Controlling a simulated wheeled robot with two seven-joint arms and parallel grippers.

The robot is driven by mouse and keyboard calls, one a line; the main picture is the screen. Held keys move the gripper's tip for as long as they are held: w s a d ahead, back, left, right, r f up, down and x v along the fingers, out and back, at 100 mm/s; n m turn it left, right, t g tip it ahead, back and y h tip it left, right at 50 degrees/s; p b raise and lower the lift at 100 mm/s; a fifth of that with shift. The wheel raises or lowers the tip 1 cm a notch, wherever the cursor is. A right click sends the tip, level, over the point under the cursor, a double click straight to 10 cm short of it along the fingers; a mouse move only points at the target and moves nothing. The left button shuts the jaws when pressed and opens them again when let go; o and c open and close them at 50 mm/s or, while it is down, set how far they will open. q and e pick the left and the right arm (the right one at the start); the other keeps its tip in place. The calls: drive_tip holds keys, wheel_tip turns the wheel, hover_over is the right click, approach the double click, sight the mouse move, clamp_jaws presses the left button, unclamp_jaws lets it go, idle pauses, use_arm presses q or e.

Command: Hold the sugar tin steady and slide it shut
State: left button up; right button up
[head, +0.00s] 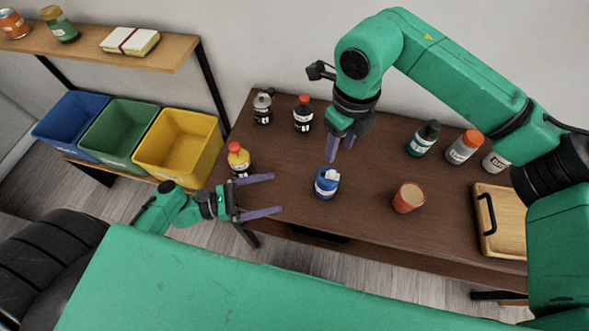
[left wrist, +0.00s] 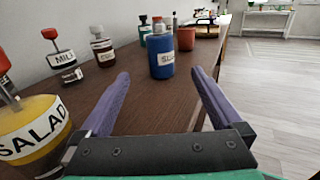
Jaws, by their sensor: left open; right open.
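The sugar tin (head: 327,183) is a small blue can with a white label, upright on the brown table. Its top shows blue and white patches; I cannot tell how far its lid is slid. It also shows in the left wrist view (left wrist: 161,62), ahead of and between the fingers, with its label partly readable. My left gripper (head: 276,194) is open and empty to the left of the tin, its fingers pointing at it without touching. My right gripper (head: 339,154) is open above and just behind the tin, fingers pointing down, apart from it.
A yellow salad bottle (head: 239,160) stands close behind my left gripper. An orange-brown cup (head: 408,197) is right of the tin, with several jars (head: 463,147) and a wooden board (head: 504,222) farther right.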

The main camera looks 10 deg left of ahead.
sight(322, 182)
use_arm(q)
drive_tip(key=x, duration=1.4)
drive_tip(key=shift+w+d, duration=0.1)
drive_tip(key=shift+d, duration=0.1)
drive_tip(key=c, duration=1.5)
drive_tip(key=shift+o, duration=0.2)
